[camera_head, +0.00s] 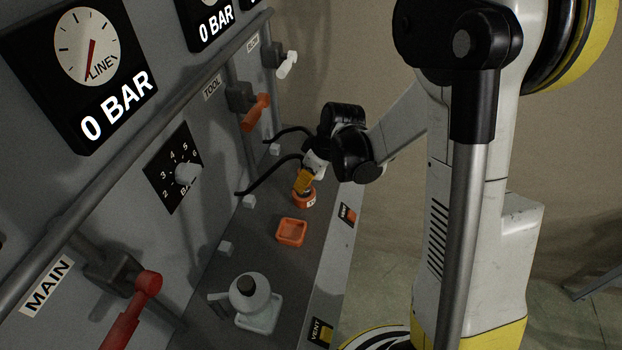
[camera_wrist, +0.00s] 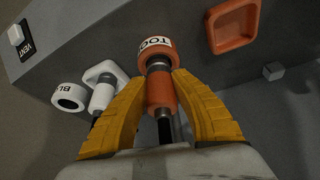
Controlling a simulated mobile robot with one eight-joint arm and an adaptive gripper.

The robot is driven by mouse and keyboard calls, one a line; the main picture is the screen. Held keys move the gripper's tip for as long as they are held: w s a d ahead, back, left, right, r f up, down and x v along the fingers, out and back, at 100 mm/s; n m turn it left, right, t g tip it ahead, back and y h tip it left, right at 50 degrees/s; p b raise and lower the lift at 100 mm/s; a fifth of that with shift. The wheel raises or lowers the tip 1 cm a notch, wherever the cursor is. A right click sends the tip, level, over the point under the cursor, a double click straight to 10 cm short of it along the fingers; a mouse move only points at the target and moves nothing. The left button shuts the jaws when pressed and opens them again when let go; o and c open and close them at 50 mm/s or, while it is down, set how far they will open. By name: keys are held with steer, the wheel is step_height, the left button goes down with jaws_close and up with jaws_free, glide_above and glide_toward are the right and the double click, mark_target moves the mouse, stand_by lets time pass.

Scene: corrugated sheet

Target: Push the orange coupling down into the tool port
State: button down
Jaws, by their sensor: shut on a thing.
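The orange coupling (camera_wrist: 161,92) stands between the yellow fingers of my gripper (camera_wrist: 160,78) in the wrist view, with a dark hose behind it. The fingers are shut on it. Its metal nose lines up with the orange tool port (camera_wrist: 150,50), a ring with a partly visible "TOO" label. I cannot tell how deep the nose sits in the ring. In the head view my gripper (camera_head: 303,182) is right above the tool port (camera_head: 304,200) on the grey ledge, and the fingers mostly hide the coupling.
An empty orange square dish (camera_head: 291,232) lies nearer on the ledge. A white port (camera_wrist: 70,97) and white coupling (camera_wrist: 101,95) are beside my gripper. Levers and gauges reading "0 BAR" (camera_head: 85,50) line the panel.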

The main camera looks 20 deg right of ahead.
steer(key=shift+f, duration=0.5)
steer(key=shift+w+a, duration=0.15)
steer(key=shift+a, duration=0.05)
steer(key=shift+d+f+b, duration=0.1)
steer(key=shift+d+b, duration=0.1)
steer(key=shift+b, duration=0.5)
stand_by(1.5)
steer(key=shift+a+b, duration=0.15)
steer(key=shift+b, duration=0.2)
stand_by(1.3)
steer(key=shift+f, duration=0.2)
stand_by(0.3)
steer(key=shift+r+p, duration=0.3)
steer(key=shift+r, duration=0.25)
